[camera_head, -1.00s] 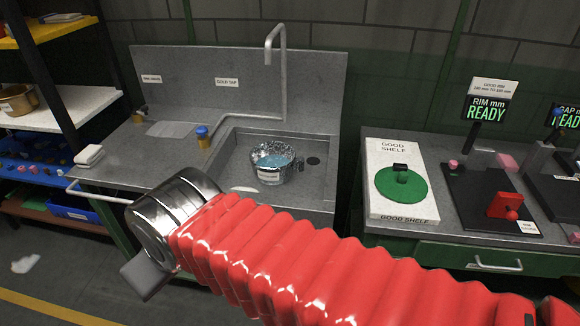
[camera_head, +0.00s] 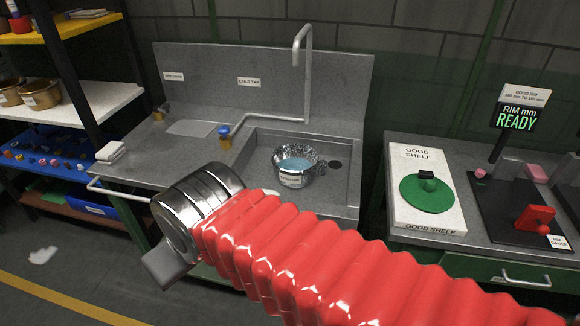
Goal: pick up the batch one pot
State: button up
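A shiny silver pot (camera_head: 294,172) with a white label and bluish contents stands upright in the sink basin. Two brass-coloured pots stand on the white shelf at the left: one labelled pot (camera_head: 40,94) and another (camera_head: 9,92) cut by the picture edge. The labels are too small to read, so I cannot tell which pot is batch one. My gripper (camera_head: 168,266) shows as a grey piece beyond the silver wrist, in front of the sink counter and apart from every pot. Its fingers are not clear enough to show whether they are open or shut.
The sink (camera_head: 345,205) has a tall tap (camera_head: 306,85) and a blue-topped valve (camera_head: 224,135). A white "good shelf" board (camera_head: 443,213) with a green disc and a rim gauge (camera_head: 515,228) are on the right bench. Open floor (camera_head: 70,265) lies at front left.

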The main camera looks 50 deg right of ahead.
aim_at(295, 166)
jog(key=i, duration=0.9)
